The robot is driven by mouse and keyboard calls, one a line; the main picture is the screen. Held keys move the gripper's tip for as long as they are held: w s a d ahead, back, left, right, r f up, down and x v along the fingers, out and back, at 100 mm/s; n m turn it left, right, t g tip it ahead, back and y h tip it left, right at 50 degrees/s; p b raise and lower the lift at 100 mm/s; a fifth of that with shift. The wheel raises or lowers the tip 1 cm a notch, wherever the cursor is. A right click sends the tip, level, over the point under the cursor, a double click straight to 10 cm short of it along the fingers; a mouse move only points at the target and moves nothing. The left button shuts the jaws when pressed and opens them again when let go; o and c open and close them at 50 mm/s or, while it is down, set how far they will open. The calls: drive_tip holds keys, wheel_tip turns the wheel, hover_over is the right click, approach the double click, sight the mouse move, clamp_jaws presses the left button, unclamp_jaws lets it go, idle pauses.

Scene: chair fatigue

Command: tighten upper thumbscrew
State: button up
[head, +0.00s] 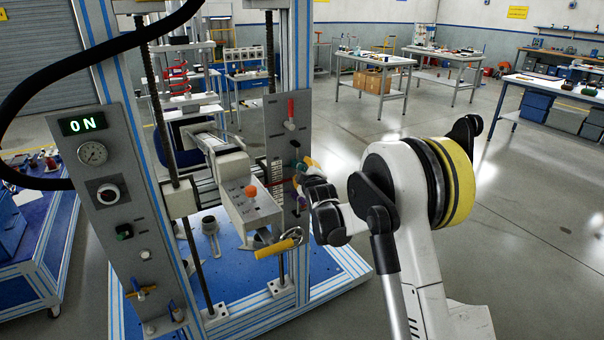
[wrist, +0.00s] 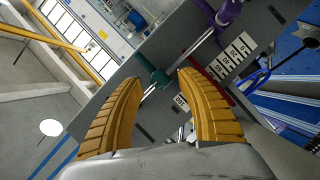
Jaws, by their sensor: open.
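A green knob (wrist: 153,78), which looks like the upper thumbscrew, sits on a metal rod beside the grey panel in the wrist view. In the head view a small green part (head: 300,166) shows at the panel edge, partly hidden by my gripper. A purple knob (wrist: 228,14) sits further along the rod, and a purple part (head: 301,202) shows lower in the head view. My gripper (wrist: 162,77) is open, its two yellow ribbed fingers spread with the green knob showing between their tips. Contact cannot be told. In the head view my gripper (head: 307,180) is small and mostly hidden by my wrist.
The grey panel (head: 280,130) carries a red-handled lever (head: 291,114). The machine's crosshead box (head: 248,205) and a yellow-handled crank (head: 278,248) stand left of my gripper. A control panel (head: 100,200) reads ON. Open floor lies to the right.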

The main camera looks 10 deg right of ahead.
drive_tip(key=shift+x, duration=1.15)
clamp_jaws()
